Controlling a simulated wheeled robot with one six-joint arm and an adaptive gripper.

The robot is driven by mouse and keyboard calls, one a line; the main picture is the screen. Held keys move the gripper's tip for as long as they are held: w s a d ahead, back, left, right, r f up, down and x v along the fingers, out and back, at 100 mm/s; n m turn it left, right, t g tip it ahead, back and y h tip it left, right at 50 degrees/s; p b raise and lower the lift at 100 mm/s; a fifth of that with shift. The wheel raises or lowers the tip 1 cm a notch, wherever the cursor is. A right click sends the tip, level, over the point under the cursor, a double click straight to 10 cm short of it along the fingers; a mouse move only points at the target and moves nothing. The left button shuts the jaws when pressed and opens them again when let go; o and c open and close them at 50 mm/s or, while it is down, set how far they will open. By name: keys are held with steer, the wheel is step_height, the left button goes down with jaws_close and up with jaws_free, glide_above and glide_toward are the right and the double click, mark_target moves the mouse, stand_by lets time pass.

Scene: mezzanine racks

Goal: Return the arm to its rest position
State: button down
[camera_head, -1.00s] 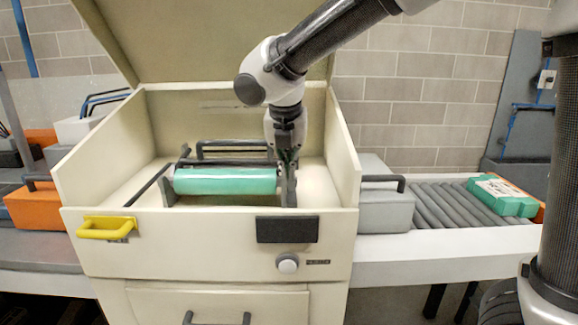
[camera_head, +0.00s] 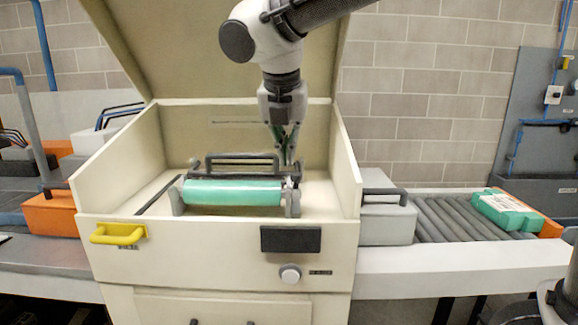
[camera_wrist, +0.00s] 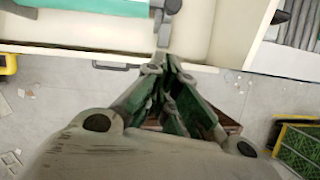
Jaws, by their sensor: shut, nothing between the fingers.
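My gripper (camera_head: 287,158) points down above the right end of the green roll inside the open cream machine. Its fingers are shut with nothing between them. The green roll (camera_head: 232,192) lies across a dark holder in the machine's tray. In the wrist view my gripper (camera_wrist: 170,68) has its green-padded fingers close together, with the machine's front edge (camera_wrist: 110,50) and the floor beyond. The tip of the gripper is close to the roll's right bracket in the head view; I cannot tell whether they touch.
The machine's raised lid (camera_head: 205,50) stands behind my arm, and its side walls flank the tray. A yellow handle (camera_head: 118,233) juts from the front. A grey box (camera_head: 386,212) and a roller conveyor (camera_head: 450,218) with a green-and-white package (camera_head: 505,213) lie to the right.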

steer(key=shift+s+r, duration=0.15)
steer(key=shift+r, duration=0.25)
steer(key=s+d+f+m, duration=0.3)
steer(key=s+d+m, duration=0.2)
steer(key=d+m, duration=0.6)
steer(key=s+d+f+m, duration=0.3)
steer(key=s+d+m, duration=0.3)
steer(key=d+m, duration=0.5)
steer(key=s+d+f+m, duration=0.3)
steer(key=s+d+m, duration=0.2)
steer(key=d+m, duration=0.6)
steer(key=shift+s+d+m+y, duration=0.2)
steer(key=shift+d+m+y, duration=0.2)
steer(key=shift+d, duration=0.75)
